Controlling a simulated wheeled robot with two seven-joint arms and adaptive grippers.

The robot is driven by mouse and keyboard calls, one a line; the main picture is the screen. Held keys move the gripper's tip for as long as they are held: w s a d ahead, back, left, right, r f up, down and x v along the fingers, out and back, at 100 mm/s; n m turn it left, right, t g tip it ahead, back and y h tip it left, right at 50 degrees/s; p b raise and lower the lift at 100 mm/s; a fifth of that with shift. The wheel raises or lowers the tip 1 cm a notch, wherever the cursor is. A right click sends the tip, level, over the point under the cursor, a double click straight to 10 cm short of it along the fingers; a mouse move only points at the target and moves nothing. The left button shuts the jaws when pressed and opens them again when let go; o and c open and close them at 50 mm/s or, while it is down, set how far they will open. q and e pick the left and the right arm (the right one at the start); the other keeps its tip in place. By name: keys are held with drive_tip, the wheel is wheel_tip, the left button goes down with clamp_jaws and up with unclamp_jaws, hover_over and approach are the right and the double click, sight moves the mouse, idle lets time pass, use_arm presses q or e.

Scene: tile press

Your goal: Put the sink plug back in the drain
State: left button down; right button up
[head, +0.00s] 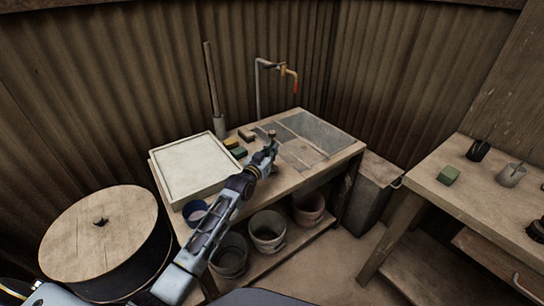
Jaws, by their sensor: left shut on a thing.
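The grey sink (322,133) is set into the right part of the wooden bench, with thin bars across it. My left gripper (271,139) is over the sink's left edge. It is shut on a small dark thing at its tips, which I take to be the sink plug; it is too small and too covered by the fingers to show clearly. The drain opening cannot be made out in the sink. My right gripper is not in view.
A tap (291,78) with a red tip rises behind the sink. A white tray (193,166) and several small blocks (239,153) are left of the gripper. Buckets (267,231) stand on the shelf below. A second table (470,196) is at right, a large drum (100,225) at left.

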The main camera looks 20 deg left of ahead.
use_arm(q)
wheel_tip(320, 180, down, 2)
drive_tip(key=shift+f, duration=0.3)
drive_tip(key=c, duration=1.6)
unclamp_jaws()
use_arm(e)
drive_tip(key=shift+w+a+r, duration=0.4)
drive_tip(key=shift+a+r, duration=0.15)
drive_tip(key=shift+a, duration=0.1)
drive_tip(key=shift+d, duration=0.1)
